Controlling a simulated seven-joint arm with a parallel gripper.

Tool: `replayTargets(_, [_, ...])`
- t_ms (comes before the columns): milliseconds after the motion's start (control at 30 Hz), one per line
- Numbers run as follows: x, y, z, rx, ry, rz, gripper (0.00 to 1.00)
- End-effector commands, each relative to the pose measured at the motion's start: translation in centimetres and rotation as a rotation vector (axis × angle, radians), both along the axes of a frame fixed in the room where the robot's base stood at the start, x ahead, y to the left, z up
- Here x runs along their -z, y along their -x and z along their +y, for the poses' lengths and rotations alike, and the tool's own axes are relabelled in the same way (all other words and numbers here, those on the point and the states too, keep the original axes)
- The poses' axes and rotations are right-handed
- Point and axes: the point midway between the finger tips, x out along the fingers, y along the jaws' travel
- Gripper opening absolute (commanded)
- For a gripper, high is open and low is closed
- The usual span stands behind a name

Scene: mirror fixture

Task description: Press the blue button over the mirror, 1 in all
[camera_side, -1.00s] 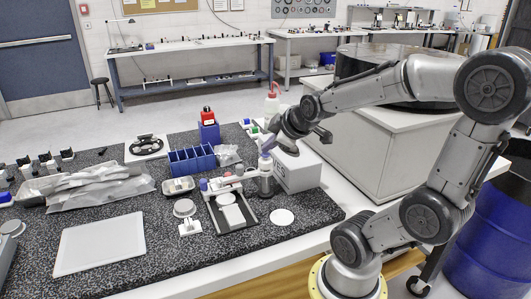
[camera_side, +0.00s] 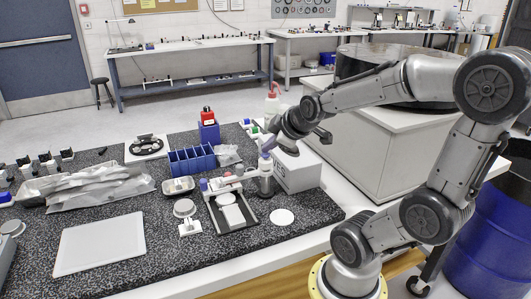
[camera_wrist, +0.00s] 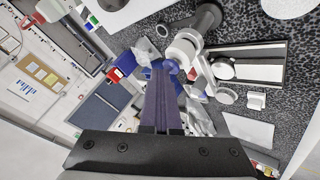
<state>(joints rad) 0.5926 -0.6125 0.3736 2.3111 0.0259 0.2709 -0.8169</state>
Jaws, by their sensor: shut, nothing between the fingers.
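The mirror fixture (camera_side: 248,218) stands on the speckled mat in the side view, a dark tray with a pale round mirror (camera_side: 231,214) in it. A white arm with a red part (camera_side: 228,174) reaches over it from a dark post. A small blue-violet button (camera_side: 203,184) shows at its left end. My gripper (camera_side: 267,148) is shut and empty above the post, to the right of and higher than the button. In the wrist view my closed fingers (camera_wrist: 160,66) point toward the fixture's white arm (camera_wrist: 184,50); I cannot clearly pick out the button there.
A white box (camera_side: 298,172) stands just right of the post. Blue bins (camera_side: 191,160) and a small tray (camera_side: 178,187) lie behind and left of the fixture. A flat pale panel (camera_side: 100,244) and bagged parts (camera_side: 92,186) lie further left.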

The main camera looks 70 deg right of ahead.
Motion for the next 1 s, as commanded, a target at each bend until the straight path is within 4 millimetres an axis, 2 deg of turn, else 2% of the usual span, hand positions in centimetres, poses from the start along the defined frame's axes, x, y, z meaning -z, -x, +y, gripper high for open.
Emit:
replayTargets(233, [-1.3,0.0,0.0,0.000,0.001,-0.001,0.00])
replayTargets(633, [-1.7,0.0,0.0,0.001,0.002,-0.001,0.00])
replayTargets(1000, [-4.9,0.0,0.0,0.000,0.002,-0.004,0.00])
